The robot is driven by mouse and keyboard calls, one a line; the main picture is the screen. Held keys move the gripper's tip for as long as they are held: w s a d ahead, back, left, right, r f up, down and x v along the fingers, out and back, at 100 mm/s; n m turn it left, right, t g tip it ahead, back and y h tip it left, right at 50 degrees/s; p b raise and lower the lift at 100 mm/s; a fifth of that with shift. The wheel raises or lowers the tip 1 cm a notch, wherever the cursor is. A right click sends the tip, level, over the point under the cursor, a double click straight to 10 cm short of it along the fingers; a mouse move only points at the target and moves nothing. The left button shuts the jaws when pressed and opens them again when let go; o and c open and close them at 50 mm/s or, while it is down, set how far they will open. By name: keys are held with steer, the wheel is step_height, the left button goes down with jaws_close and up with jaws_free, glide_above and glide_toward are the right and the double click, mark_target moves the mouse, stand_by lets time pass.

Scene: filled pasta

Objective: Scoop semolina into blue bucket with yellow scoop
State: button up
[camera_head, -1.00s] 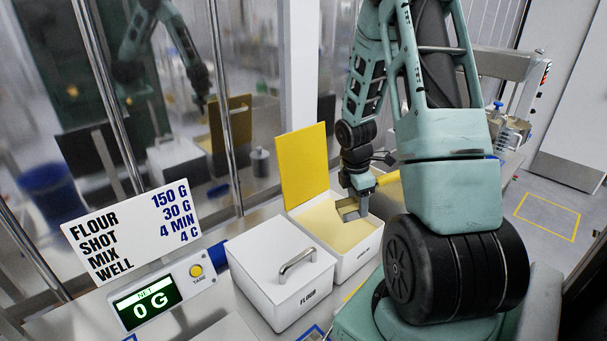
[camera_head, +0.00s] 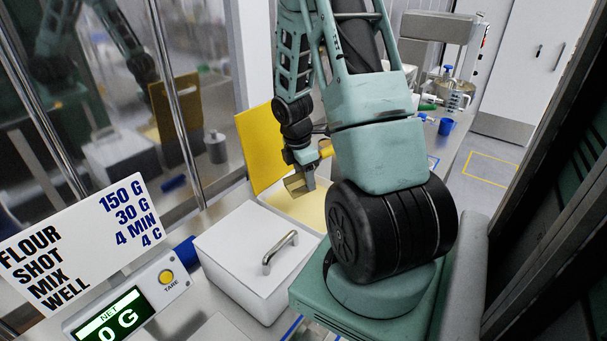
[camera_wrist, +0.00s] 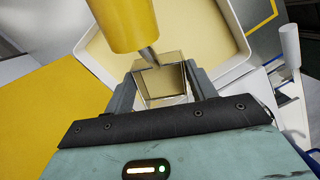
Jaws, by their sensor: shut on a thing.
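My gripper (camera_head: 298,180) is low over an open white bin (camera_wrist: 104,64) of pale yellow semolina (camera_wrist: 205,35). Its fingers (camera_wrist: 160,88) are shut on the metal scoop (camera_wrist: 158,75), whose bowl sits between them. The scoop's thick yellow handle (camera_wrist: 128,20) rises toward the wrist camera; part of it shows beside the wrist in the head view (camera_head: 325,148). I cannot tell whether the scoop touches the semolina or has any in it. A small blue container (camera_head: 446,126), seemingly the blue bucket, stands farther back on the counter at the right.
A yellow panel (camera_head: 262,147) stands upright behind the bin. A closed white flour box (camera_head: 235,245) with a metal handle stands in front of it. A scale display (camera_head: 112,318) reads 0 G beside a recipe sign (camera_head: 85,235).

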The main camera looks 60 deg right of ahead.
step_height(320, 180, down, 10)
steer(key=b, duration=0.6)
steer(key=shift+r, duration=0.25)
steer(key=shift+r, duration=0.15)
stand_by(0.6)
step_height(320, 180, up, 11)
steer(key=p, duration=1)
steer(key=shift+f, duration=0.2)
stand_by(0.4)
